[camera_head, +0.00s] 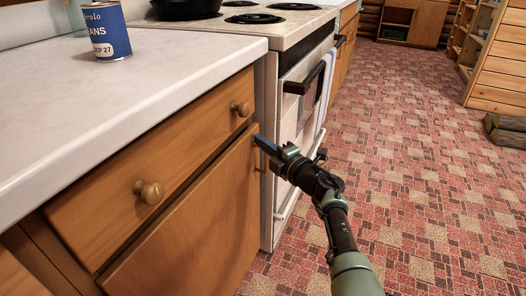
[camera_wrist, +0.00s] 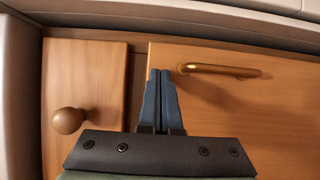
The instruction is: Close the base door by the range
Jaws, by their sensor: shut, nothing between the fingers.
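The wooden base door (camera_head: 205,235) is under the drawer beside the range, and it also shows in the wrist view (camera_wrist: 235,110). Its range-side edge seems to stand slightly proud of the cabinet; how wide the gap is I cannot tell. A brass handle (camera_wrist: 222,70) is on the door, just right of my fingertips in the wrist view. My gripper (camera_head: 262,142) is shut and empty at the door's upper range-side corner. Its blue fingers (camera_wrist: 165,80) overlap the door face in the wrist view; whether they touch it I cannot tell.
The drawer (camera_head: 165,160) above has two round knobs. The white range (camera_head: 292,130) with its dark handle stands close beside my gripper. A blue can (camera_head: 105,30) stands on the counter (camera_head: 150,85). The patterned floor (camera_head: 420,180) to the right is clear.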

